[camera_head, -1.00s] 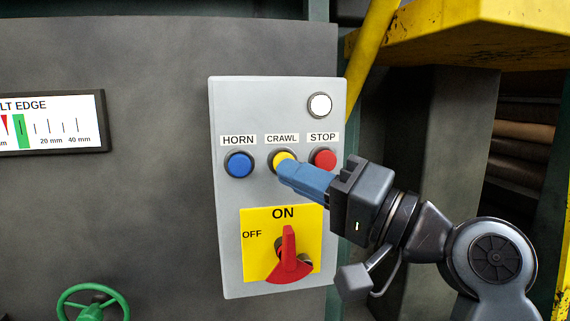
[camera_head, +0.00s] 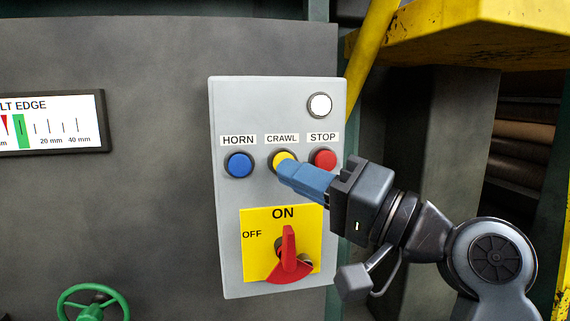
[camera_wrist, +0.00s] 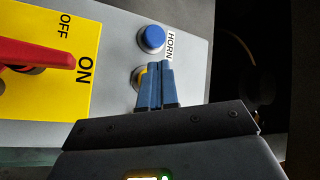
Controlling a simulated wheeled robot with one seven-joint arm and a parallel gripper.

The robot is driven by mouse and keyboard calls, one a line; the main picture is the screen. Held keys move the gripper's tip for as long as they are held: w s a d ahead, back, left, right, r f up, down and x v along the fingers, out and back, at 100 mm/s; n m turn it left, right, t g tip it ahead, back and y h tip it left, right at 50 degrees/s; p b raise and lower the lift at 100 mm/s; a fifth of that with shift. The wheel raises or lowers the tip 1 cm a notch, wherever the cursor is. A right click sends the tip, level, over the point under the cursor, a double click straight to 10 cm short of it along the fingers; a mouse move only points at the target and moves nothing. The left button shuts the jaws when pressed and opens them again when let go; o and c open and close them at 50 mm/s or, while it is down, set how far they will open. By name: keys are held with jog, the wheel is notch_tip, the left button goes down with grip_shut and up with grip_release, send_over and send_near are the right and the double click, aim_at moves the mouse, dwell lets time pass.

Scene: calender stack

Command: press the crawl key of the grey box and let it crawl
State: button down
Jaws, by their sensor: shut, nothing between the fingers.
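The grey box (camera_head: 228,220) is fixed to the dark wall panel. Its yellow crawl key (camera_head: 281,157) sits under the CRAWL label, between the blue horn key (camera_head: 238,165) and the red stop key (camera_head: 325,159). My gripper (camera_head: 284,169) is shut and empty, its blue fingertips at the crawl key and covering its lower part. In the wrist view the shut fingers (camera_wrist: 153,64) lie over the crawl key (camera_wrist: 139,74), with only an edge showing. I cannot tell whether the key is pressed in. The red rotary switch (camera_head: 289,255) points up at ON.
A white round lamp (camera_head: 320,105) is at the box's top right. A display marked "LT EDGE" (camera_head: 50,122) is at left, with a green handwheel (camera_head: 92,303) below. A yellow steel structure (camera_head: 470,35) stands at upper right. Rolls of brown material (camera_head: 520,135) lie behind.

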jog(key=shift+w, duration=0.15)
jog(key=shift+w+a, duration=0.15)
jog(key=shift+w, duration=0.1)
jog(key=shift+w+a, duration=0.1)
jog(key=shift+w, duration=0.45)
dwell(0.8)
jog(key=shift+s, duration=0.1)
jog(key=shift+s+d, duration=0.25)
jog(key=shift+s, duration=0.6)
jog(key=s, duration=0.2)
jog(key=s+d, duration=0.1)
jog(key=s, duration=0.1)
jog(key=shift+s+d+p, duration=0.2)
jog(key=shift+s+p, duration=0.2)
dwell(0.4)
